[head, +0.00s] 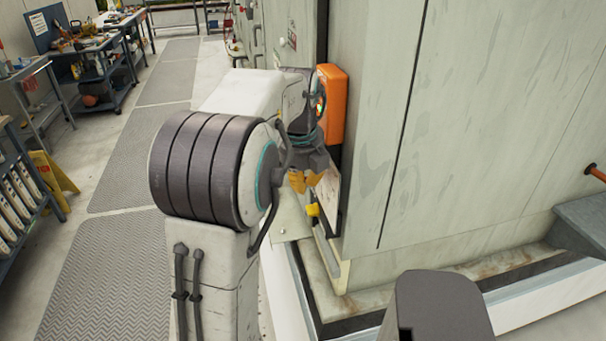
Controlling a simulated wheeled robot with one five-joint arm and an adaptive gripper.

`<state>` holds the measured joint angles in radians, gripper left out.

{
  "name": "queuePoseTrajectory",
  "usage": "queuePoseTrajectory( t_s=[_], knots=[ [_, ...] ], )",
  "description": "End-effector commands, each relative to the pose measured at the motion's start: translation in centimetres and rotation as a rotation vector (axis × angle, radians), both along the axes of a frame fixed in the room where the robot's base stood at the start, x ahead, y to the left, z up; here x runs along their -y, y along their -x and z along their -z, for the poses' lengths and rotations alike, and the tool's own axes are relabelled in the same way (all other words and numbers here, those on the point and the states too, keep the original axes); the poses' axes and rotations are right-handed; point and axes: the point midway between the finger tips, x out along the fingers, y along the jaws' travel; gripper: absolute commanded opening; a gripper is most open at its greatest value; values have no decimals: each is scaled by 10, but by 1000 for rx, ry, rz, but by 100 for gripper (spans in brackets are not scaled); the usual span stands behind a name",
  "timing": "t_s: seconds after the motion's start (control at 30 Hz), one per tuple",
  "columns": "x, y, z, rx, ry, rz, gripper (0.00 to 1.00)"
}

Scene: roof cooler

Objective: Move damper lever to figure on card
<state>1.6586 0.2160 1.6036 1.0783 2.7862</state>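My gripper (307,181), dark with orange-yellow fingertips, points down beside the left face of the large pale cabinet in the head view. The fingertips are small and seen partly edge-on, so I cannot tell how far apart they are. A small yellow knob (313,210), which looks like the end of the damper lever, sits just below the fingertips, with a slight gap in the picture. A pale plate (331,192) stands behind it, seen at a steep angle. Its markings are unreadable. I cannot make out a card with a figure.
An orange box (332,104) juts from the cabinet (470,130) just above and right of my gripper. A pale curb (345,300) runs along the cabinet's foot. Workbenches, a blue cart (95,75) and a yellow floor sign (52,180) stand left. Grey floor mats (130,165) lie clear between.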

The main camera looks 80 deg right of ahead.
Motion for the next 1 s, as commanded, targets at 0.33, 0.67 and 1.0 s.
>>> queuePoseTrajectory(
  t_s=[0.33,0.67,1.0],
  knots=[
    [23,-5,15,4,-1,-1,0],
    [34,-7,23,5,1,-1,0],
    [34,-7,23,5,1,-1,0]
  ],
)
